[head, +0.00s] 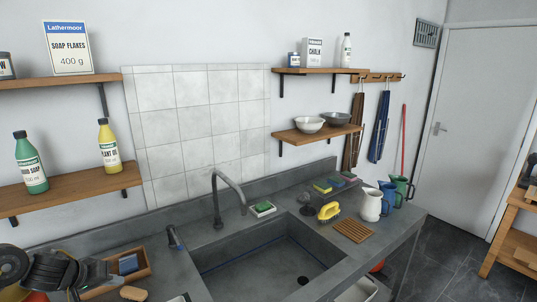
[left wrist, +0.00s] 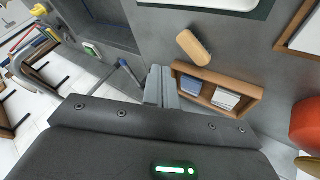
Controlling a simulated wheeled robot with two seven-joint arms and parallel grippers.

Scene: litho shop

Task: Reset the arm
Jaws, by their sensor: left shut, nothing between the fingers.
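My left gripper (head: 98,270) is at the lower left of the head view, over the grey counter beside a small wooden box. In the left wrist view its two grey fingers (left wrist: 161,86) are together with nothing between them. The wooden box (left wrist: 257,92) lies just to the right of the fingertips there and holds a blue block and a whitish stack. In the head view my arm partly hides the box (head: 143,258). My right gripper is in neither view.
The counter holds a sink (head: 262,258) with a curved tap (head: 217,198). A tan brush (head: 133,293) lies near the box. Shelves with bottles (head: 31,165) hang above.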

